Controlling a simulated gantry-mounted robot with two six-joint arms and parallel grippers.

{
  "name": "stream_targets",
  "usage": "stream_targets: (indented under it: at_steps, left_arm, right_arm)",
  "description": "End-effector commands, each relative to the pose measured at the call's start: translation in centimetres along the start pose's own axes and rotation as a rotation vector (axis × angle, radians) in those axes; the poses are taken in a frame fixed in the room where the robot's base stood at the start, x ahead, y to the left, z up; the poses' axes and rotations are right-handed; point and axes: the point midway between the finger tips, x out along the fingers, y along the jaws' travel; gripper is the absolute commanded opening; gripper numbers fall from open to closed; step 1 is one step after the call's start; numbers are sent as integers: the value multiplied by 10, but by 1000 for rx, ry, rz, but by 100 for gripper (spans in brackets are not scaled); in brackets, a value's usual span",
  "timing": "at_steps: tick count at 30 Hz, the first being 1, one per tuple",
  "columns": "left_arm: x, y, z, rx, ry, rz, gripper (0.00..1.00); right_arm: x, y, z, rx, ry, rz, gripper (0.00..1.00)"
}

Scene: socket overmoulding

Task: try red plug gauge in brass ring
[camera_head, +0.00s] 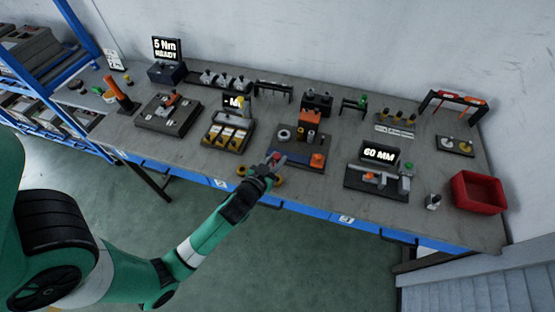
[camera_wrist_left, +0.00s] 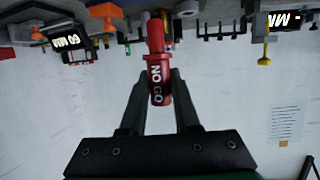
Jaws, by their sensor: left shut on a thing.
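My left gripper (camera_head: 268,166) is over the front edge of the bench. It is shut on the red plug gauge (camera_head: 277,157). In the left wrist view the red plug gauge (camera_wrist_left: 157,62) stands between the two fingers, with "NO GO" in white on its side. Gold-coloured round parts (camera_head: 278,181) show beside and partly behind the gripper. I cannot tell which of them is the brass ring or whether the gauge touches it. My right gripper is not in view.
A dark tray with grey rings and an orange block (camera_head: 317,160) lies just right of the gripper. A "60 MM" display (camera_head: 379,153) stands farther right, and a red bin (camera_head: 478,192) at the right end. A tray with yellow-marked slots (camera_head: 228,137) lies to the left.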

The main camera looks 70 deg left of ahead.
Motion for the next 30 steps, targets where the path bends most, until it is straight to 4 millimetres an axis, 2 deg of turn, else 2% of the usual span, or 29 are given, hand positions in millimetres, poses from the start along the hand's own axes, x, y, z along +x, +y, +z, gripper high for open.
stream_targets:
  at_steps: [18,30]
  left_arm:
    - [16,0,52,0,1,1,0]
    - [17,0,56,0,1,1,0]
  right_arm:
    - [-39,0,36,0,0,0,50]
    - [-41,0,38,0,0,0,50]
